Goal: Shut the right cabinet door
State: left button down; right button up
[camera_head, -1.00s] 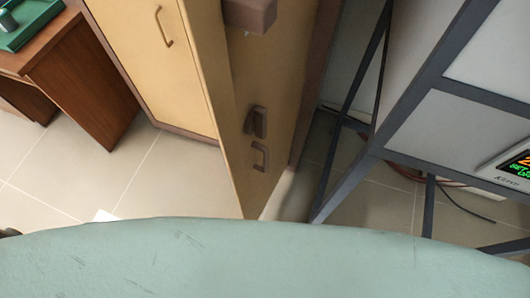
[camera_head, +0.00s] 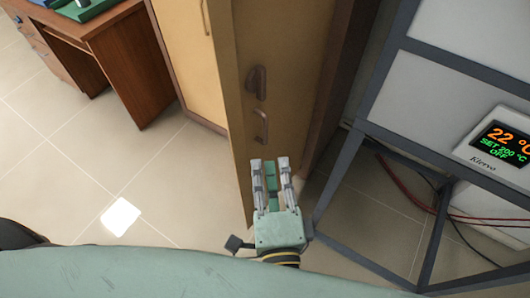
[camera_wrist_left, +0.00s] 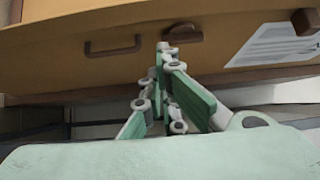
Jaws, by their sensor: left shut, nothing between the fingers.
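The right cabinet door (camera_head: 290,65) is tan and stands ajar, its free edge towards me; I cannot tell the exact angle. It bears a brown knob-like latch (camera_head: 258,82) and a brown bar handle (camera_head: 261,126). My left gripper (camera_head: 270,163) is shut and empty, just below the handle in the head view. In the left wrist view, the gripper (camera_wrist_left: 168,48) points at the door (camera_wrist_left: 220,18), between the bar handle (camera_wrist_left: 115,46) and the latch (camera_wrist_left: 183,33); contact cannot be told. My right gripper is not in view.
The other cabinet door (camera_head: 187,60) is left of it. A dark metal frame (camera_head: 345,175) with a furnace display (camera_head: 500,143) stands close on the right, with cables beneath. A wooden desk (camera_head: 125,60) is at far left. Tiled floor between is clear.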

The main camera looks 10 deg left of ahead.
pick_arm(q)
jog(key=a+p+x, duration=0.2)
jog(key=p+x, duration=0.2)
jog(key=x, duration=0.8)
jog(key=shift+s+a, duration=0.35)
jog(key=shift+f, duration=0.1)
jog(key=shift+a, duration=0.1)
